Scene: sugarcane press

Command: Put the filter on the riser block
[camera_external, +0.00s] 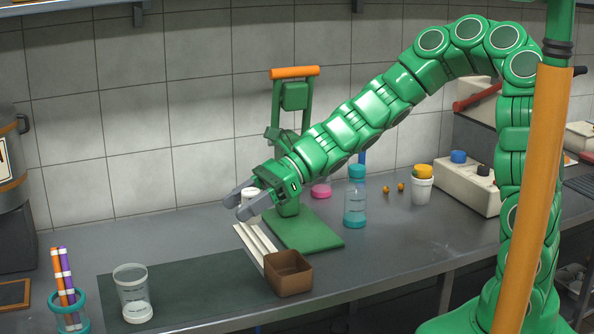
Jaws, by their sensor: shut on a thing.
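My gripper (246,202) hangs over the worktop in front of the green press, its grey fingers shut on a small white thing (250,192). This looks like the filter, but the fingers hide part of it. It is held above a white ridged tray (262,243) and is clear of the worktop. A brown, open-topped square block (289,278) stands at the front end of the tray, lower right of my gripper. I cannot tell for sure whether it is the riser block.
The green press (295,98) with its orange handle stands behind my gripper. A teal-capped bottle (355,200) is to the right. A clear cup (133,294) stands on the dark mat (205,285) at left, beside a teal holder (70,315) with sticks. The mat's middle is clear.

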